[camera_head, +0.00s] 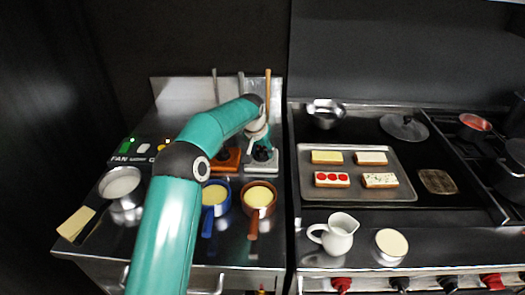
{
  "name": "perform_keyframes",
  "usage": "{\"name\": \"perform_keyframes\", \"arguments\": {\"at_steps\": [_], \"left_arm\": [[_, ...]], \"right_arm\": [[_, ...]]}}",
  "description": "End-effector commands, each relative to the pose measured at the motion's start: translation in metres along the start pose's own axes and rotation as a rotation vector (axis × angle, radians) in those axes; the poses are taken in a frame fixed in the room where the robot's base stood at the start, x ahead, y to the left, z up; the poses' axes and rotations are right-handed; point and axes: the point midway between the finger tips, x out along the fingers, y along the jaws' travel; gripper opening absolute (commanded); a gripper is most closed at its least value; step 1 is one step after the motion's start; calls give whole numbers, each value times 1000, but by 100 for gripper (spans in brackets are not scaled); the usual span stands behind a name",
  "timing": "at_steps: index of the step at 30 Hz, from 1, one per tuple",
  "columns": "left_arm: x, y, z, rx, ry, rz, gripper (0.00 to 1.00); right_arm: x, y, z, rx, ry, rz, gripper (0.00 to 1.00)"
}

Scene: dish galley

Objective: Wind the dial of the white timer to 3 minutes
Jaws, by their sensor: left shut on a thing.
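A pale, flat-based thing (262,168), which looks like the white timer, stands at the back right of the left steel counter. My left arm reaches over the counter from the front, and its gripper (263,154) points down onto the top of this thing. The gripper is shut on what appears to be its dial. The fingers and wrist cover the dial, so its marks and setting cannot be read. My right gripper is not in view.
An orange-based thing (230,160) stands close to the left of the gripper. A blue pan (215,194) and a brown pan (258,197) sit in front. A baking tray (310,190) with toasts and a white jug (338,234) are to the right.

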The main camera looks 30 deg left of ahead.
Motion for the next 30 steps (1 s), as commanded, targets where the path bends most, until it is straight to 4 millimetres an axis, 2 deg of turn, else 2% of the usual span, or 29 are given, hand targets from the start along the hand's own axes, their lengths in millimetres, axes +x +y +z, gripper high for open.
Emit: {"name": "perform_keyframes", "arguments": {"at_steps": [12, 13, 17, 18, 30], "left_arm": [[-1, 1, -1, 0, 5, 1, 14], [-1, 1, -1, 0, 5, 2, 51], [-1, 1, -1, 0, 4, 1, 73], [-1, 1, -1, 0, 4, 1, 75], [-6, 0, -1, 0, 3, 0, 75]], "right_arm": [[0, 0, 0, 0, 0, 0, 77], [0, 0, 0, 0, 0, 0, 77], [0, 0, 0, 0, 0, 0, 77], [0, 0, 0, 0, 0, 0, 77], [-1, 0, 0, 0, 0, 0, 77]]}}
